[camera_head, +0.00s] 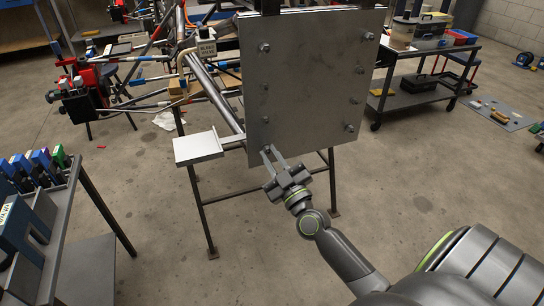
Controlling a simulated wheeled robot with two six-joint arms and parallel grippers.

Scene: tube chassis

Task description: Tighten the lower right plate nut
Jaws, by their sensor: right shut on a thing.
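An upright grey metal plate (305,85) stands at the centre on a dark frame, with several nuts along its left and right sides. My right gripper (270,153) comes up from the lower right and is shut on the plate nut (267,148) at the plate's lower left corner in the picture. The fingers partly cover that nut. Another nut (349,127) shows uncovered at the lower right corner in the picture. How tight either nut sits cannot be seen. My left gripper is out of view.
A small pale shelf (198,147) sticks out left of the plate. Chassis tubes (215,90) run behind it. A cart (62,215) with coloured items stands at the lower left, and a shelved trolley (410,98) at the right.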

